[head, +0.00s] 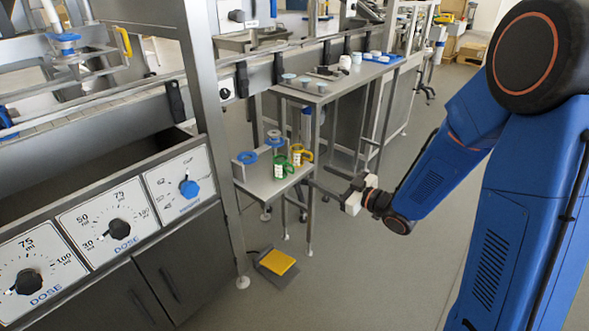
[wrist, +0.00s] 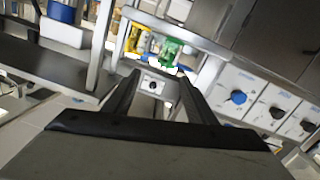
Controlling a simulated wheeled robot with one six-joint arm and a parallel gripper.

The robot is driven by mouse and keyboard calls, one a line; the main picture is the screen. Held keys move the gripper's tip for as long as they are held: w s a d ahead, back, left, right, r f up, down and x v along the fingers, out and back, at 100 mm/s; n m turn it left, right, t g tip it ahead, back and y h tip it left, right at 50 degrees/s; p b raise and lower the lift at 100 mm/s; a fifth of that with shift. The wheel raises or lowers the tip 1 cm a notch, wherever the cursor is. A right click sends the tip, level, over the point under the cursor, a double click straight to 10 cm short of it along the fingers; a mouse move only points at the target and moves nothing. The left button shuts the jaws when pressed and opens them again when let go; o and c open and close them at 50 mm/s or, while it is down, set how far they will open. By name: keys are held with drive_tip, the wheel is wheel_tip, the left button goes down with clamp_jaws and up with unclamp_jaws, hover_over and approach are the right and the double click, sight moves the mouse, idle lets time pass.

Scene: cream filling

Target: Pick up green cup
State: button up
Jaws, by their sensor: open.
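The green cup (head: 281,167) stands on a small metal side table (head: 262,186) in the head view, with a white label on its front. It also shows in the wrist view (wrist: 170,49), tilted by the camera's angle, beyond the fingertips. A yellow cup (head: 298,154) stands just behind and to the right of it. The yellow cup also shows in the wrist view (wrist: 137,38). My gripper (head: 325,178) is open and empty, to the right of the side table and apart from both cups. In the wrist view its two dark fingers (wrist: 153,92) are spread apart.
Blue and white spool-like parts (head: 274,140) stand at the back of the side table. A longer metal table (head: 318,88) with small pots is behind. A machine with dose dials (head: 118,227) is at the left. A yellow pedal (head: 277,262) lies on the floor. Open floor lies around my gripper.

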sight(291, 165)
drive_tip(key=shift+y, duration=0.5)
drive_tip(key=x, duration=1.1)
drive_tip(key=shift+s+a+f, duration=0.15)
drive_tip(key=shift+a+f, duration=0.1)
drive_tip(key=shift+a, duration=0.25)
drive_tip(key=shift+w+a+f, duration=0.1)
drive_tip(key=shift+w+a, duration=0.25)
drive_tip(key=shift+a, duration=0.3)
drive_tip(key=shift+x, duration=1.95)
drive_tip(key=c, duration=0.9)
drive_tip(key=shift+c, duration=0.2)
